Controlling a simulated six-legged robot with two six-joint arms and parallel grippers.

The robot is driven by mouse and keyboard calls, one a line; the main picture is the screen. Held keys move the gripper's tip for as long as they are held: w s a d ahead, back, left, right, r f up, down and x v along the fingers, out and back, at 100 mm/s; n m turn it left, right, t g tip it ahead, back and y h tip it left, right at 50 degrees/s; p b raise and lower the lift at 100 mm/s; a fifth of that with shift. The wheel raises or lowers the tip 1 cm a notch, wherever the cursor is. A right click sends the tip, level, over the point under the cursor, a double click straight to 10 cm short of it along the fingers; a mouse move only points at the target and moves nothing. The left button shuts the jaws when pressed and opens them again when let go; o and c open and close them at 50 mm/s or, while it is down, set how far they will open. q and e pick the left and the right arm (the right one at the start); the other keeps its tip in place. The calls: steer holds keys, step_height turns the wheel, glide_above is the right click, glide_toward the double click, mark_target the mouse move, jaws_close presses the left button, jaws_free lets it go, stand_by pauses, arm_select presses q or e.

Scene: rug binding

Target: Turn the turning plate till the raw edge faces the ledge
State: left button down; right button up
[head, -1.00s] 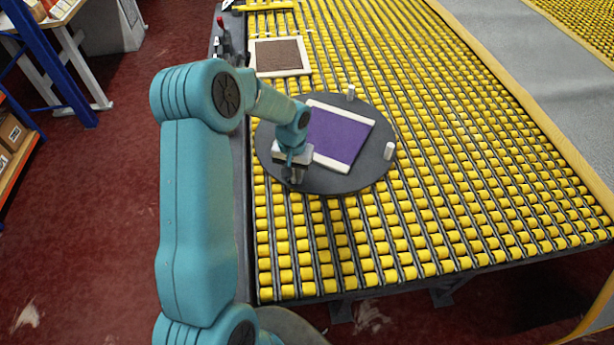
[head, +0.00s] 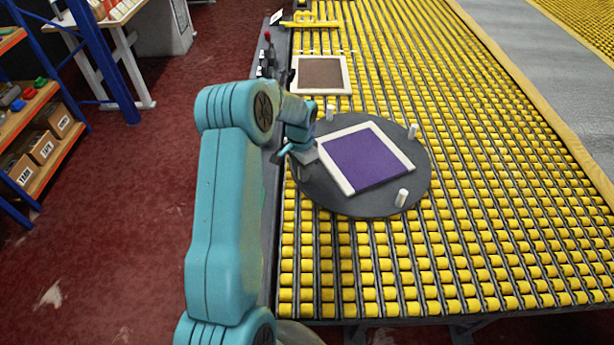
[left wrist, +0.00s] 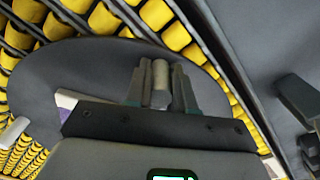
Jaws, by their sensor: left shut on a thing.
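The turning plate (head: 310,190) is a dark round disc on the roller table. On it lies a purple rug (head: 365,161) with cream strips along its left, upper and right sides. The lower-right side shows no cream strip and looks like the raw edge (head: 384,182); it faces the near side of the table. White pegs stand at the plate's rim, at the back (head: 330,112), right (head: 413,130) and front right (head: 401,197). My left gripper (head: 302,168) is at the plate's left rim, shut on a pale peg (left wrist: 160,84) in the left wrist view. My right gripper is out of view.
A dark ledge-like rail (head: 268,210) runs along the table's left side, partly behind my arm. A brown rug (head: 322,73) with a cream border lies farther back. Yellow rollers (head: 480,220) right of the plate are clear. A shelf with boxes stands far left.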

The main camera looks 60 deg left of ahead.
arm_select(q)
steer(key=a+m, duration=0.1)
steer(key=a, duration=0.1)
steer(key=w+a+m, duration=0.1)
steer(key=a, duration=0.1)
steer(key=shift+w+a, duration=0.1)
steer(key=shift+w+a+m, duration=0.35)
steer(key=shift+a+m, duration=0.2)
steer(key=shift+a, duration=0.1)
steer(key=shift+w+a+m, duration=0.35)
steer(key=shift+a+m, duration=0.15)
steer(key=shift+a, duration=0.2)
steer(key=shift+w+a+m, duration=0.35)
steer(key=shift+a+m, duration=0.2)
steer(key=shift+a, duration=0.1)
steer(key=c, duration=1)
jaws_free()
steer(key=shift+o, duration=0.2)
step_height(320, 180, up, 16)
steer(key=p, duration=0.1)
steer(key=shift+r, duration=0.2)
